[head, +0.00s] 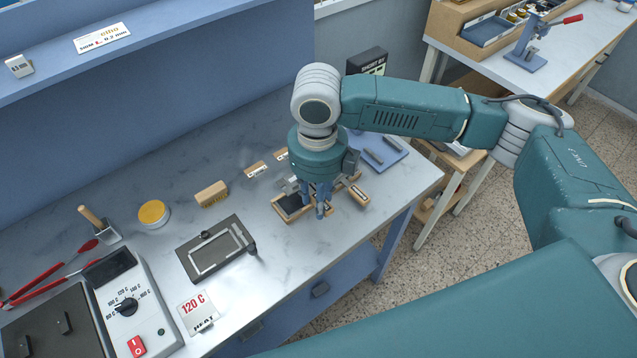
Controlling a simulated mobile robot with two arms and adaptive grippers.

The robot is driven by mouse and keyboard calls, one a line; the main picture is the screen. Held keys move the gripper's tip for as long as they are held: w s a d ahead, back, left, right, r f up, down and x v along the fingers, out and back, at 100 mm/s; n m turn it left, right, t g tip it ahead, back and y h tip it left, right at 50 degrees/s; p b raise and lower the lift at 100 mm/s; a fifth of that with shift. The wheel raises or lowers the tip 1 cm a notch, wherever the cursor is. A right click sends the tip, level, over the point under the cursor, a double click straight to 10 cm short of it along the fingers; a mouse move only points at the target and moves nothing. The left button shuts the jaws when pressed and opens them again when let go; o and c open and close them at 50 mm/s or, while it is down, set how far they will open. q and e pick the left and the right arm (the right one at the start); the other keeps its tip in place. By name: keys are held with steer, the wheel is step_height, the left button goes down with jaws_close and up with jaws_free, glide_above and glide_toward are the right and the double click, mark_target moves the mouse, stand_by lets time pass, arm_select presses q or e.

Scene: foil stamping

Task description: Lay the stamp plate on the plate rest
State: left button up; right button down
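My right gripper (318,208) points down over small wooden trays (290,214) on the bench. Its blue fingers cover part of the trays, and whether they are apart or closed on something is unclear. One tray has a dark inside; a small grey metal piece shows beside the fingers. I cannot pick out the stamp plate for sure. I cannot tell for sure which thing is the plate rest; a blue-grey pad (392,160) with two grey bars lies behind the gripper at right, partly hidden by my arm. My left gripper is not in view.
A dark board (190,268) with a pale frame lies left of the trays. A hot plate unit (150,318), red tongs (45,283), yellow-topped tin (153,212), wooden block (212,194) and "120 C" card (197,310) stand further left.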

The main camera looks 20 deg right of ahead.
steer(key=shift+a+r+p, duration=0.15)
steer(key=shift+a+p, duration=0.1)
steer(key=shift+p, duration=0.1)
steer(key=shift+f, duration=0.85)
steer(key=shift+f+b, duration=0.5)
steer(key=shift+f, duration=0.1)
steer(key=shift+f+b, duration=0.5)
steer(key=shift+f, duration=0.85)
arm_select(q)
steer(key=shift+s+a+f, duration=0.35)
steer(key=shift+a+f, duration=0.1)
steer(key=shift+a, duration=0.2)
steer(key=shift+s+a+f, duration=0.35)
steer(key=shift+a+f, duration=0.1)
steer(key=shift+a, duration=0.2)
arm_select(e)
steer(key=shift+f, duration=0.8)
